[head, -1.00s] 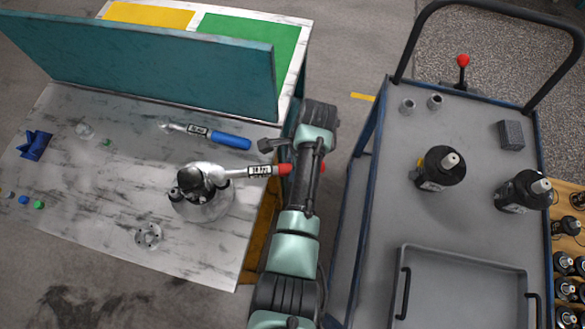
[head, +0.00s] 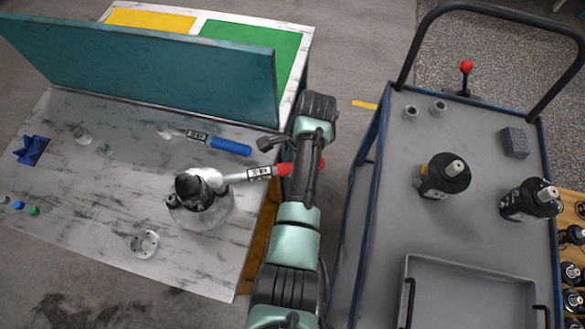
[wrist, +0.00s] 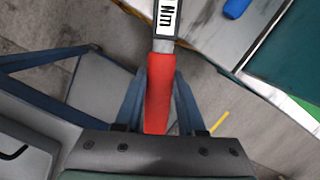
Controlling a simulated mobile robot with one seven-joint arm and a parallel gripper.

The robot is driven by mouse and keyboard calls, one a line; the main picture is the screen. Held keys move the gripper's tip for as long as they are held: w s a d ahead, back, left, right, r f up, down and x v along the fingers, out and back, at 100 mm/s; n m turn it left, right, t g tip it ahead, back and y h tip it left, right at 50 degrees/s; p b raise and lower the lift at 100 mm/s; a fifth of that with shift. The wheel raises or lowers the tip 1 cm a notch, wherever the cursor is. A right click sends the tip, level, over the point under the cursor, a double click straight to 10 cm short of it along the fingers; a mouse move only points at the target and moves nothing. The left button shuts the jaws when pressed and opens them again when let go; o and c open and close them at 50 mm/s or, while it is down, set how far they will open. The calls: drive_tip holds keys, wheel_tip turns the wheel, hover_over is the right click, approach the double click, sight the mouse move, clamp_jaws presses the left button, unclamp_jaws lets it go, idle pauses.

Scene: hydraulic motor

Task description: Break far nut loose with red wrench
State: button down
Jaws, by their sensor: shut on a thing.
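The red wrench (head: 258,172) has a red handle, a label on its shaft and a silver head. Its head end is at the top of the dark motor (head: 196,190), which stands on a round base on the worn table. My gripper (wrist: 158,98) is shut on the wrench's red handle (wrist: 158,82), at the table's right edge in the head view. The shaft leads from my gripper leftward to the motor. The nuts are too small and covered by the wrench head, so I cannot tell how it sits on the far one.
A blue-handled wrench (head: 231,146) lies behind the motor, before a teal panel (head: 150,65). A flanged disc (head: 145,243) lies in front. Right of my arm stands a grey cart (head: 395,195) with two dark motors, a block and a tray (head: 470,262).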

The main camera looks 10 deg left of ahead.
drive_tip(key=shift+w+a+f+n+b, duration=0.35)
drive_tip(key=shift+w+n+b, duration=0.15)
drive_tip(key=shift+b, duration=0.25)
drive_tip(key=shift+w, duration=0.1)
drive_tip(key=shift+w+a+n+b, duration=0.2)
drive_tip(key=shift+w+n+b, duration=0.1)
drive_tip(key=shift+b, duration=0.15)
drive_tip(key=shift+s+d+r+p, duration=0.1)
drive_tip(key=shift+s+p, duration=0.15)
drive_tip(key=shift+p, duration=0.3)
drive_tip(key=shift+r, duration=0.1)
